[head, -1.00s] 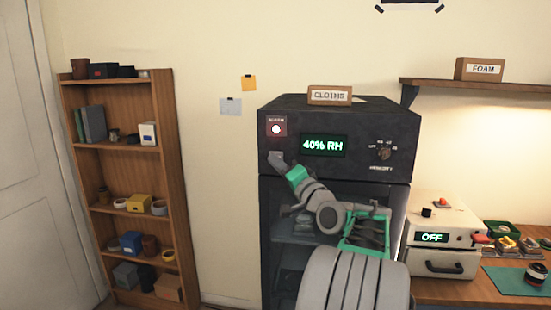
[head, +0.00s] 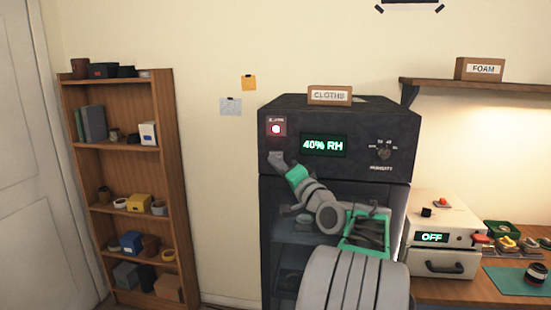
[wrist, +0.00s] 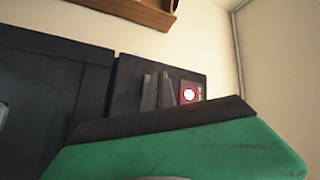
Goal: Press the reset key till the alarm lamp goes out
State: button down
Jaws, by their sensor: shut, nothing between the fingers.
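The dark cabinet (head: 350,122) carries a red alarm panel at its upper left. The alarm lamp (head: 276,129) in it glows white, and the lamp also shows lit in the wrist view (wrist: 188,94). My gripper (head: 277,158) is shut and empty, with its tips at the cabinet front just below the lamp. In the wrist view my gripper's fingers (wrist: 157,92) stand beside the red panel. The reset key is not seen; it may be hidden behind my fingers. I cannot tell whether the tips touch it.
The cabinet has a green display (head: 324,145) reading 40% RH and a humidity knob (head: 384,153). A box labelled CLOTHS (head: 330,95) sits on top. A white unit (head: 441,238) reading OFF stands on the right bench. A wooden bookcase (head: 133,185) stands to the left.

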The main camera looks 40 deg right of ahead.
dwell(0.4)
jog(key=shift+w+d, duration=0.3)
jog(key=shift+d, duration=0.05)
jog(key=shift+w+d, duration=0.3)
jog(key=shift+d, duration=0.05)
dwell(0.7)
jog(key=shift+s+a+b, duration=0.45)
jog(key=shift+s+a, duration=0.1)
jog(key=shift+a, duration=0.15)
jog(key=s+a+b, duration=0.1)
jog(key=a, duration=0.1)
jog(key=s+a+b, duration=0.1)
jog(key=s+a, duration=0.1)
jog(key=shift+b, duration=0.3)
